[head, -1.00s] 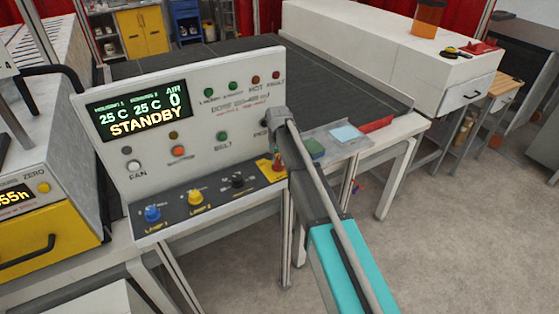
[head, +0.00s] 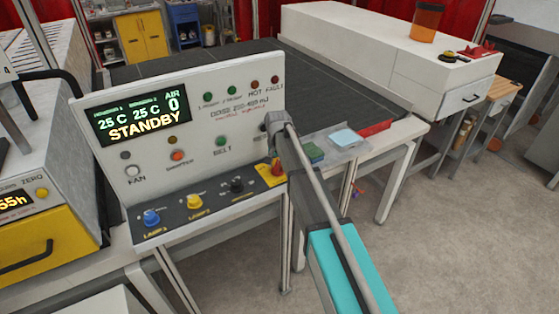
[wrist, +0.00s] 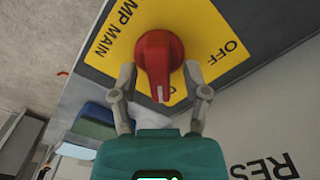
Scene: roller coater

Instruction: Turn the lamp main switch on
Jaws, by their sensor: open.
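The lamp main switch (wrist: 158,62) is a red rotary knob on a yellow plate (wrist: 213,35) in the wrist view. The words "MP MAIN" and "OFF" on the plate read upside down there. My gripper (wrist: 160,82) is open, with one finger on each side of the knob; I cannot tell whether they touch it. The knob's white pointer mark faces down toward my gripper. In the head view, the red knob (head: 277,172) is at the right end of the panel's sloped lower part, partly hidden by my arm.
The control panel (head: 200,110) shows STANDBY on its display (head: 138,114). Blue (head: 151,218), yellow (head: 195,202) and black (head: 237,186) knobs stand left of the lamp main switch. Green and light blue pads lie to the right, on a shelf by the conveyor.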

